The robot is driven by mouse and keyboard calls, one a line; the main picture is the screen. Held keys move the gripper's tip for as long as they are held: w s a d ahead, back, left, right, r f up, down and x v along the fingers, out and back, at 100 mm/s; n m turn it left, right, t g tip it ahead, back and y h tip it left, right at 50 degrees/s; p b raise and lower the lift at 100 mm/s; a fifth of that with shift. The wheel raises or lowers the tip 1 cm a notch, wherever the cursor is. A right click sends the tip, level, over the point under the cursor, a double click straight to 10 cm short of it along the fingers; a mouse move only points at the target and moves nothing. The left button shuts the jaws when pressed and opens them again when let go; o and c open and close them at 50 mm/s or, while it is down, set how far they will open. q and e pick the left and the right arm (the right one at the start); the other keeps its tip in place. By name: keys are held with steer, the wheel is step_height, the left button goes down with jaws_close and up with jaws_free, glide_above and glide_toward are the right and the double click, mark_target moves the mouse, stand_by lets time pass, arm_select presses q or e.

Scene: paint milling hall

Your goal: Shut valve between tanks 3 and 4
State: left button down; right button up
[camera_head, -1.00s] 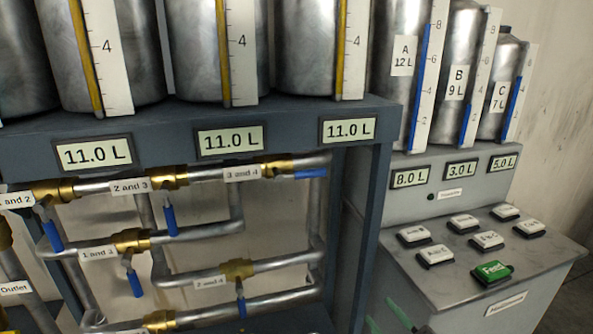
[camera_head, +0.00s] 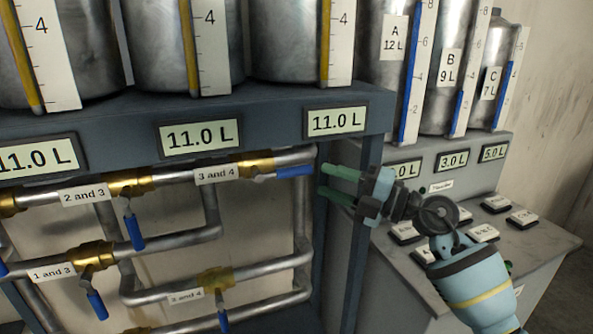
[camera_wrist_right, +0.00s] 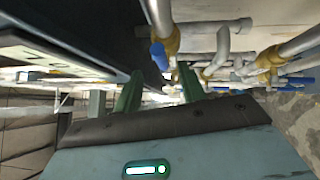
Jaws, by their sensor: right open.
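The valve labelled 3 and 4 (camera_head: 255,165) is a brass body on the upper pipe, under the right-hand 11.0 L display. Its blue handle (camera_head: 294,171) points right, lying along the pipe. My right gripper (camera_head: 322,180) has its green fingers apart and empty, just right of the handle's end, with a small gap in the picture. In the right wrist view a blue handle (camera_wrist_right: 159,55) shows beyond and between the open fingers (camera_wrist_right: 160,88). I cannot tell the exact depth gap. My left gripper is not in view.
Other valves with hanging blue handles sit nearby: 2 and 3 (camera_head: 128,184), 1 and 3 (camera_head: 92,255) and a lower one (camera_head: 216,280). A dark frame post (camera_head: 362,240) stands beneath my right gripper. A button console (camera_head: 535,250) is at the right.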

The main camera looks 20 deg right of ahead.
mark_target(305, 173)
steer(key=x, duration=0.7)
steer(key=shift+w+a+p, duration=0.2)
steer(key=shift+w+p, duration=0.05)
steer(key=shift+p, duration=0.1)
jaws_close()
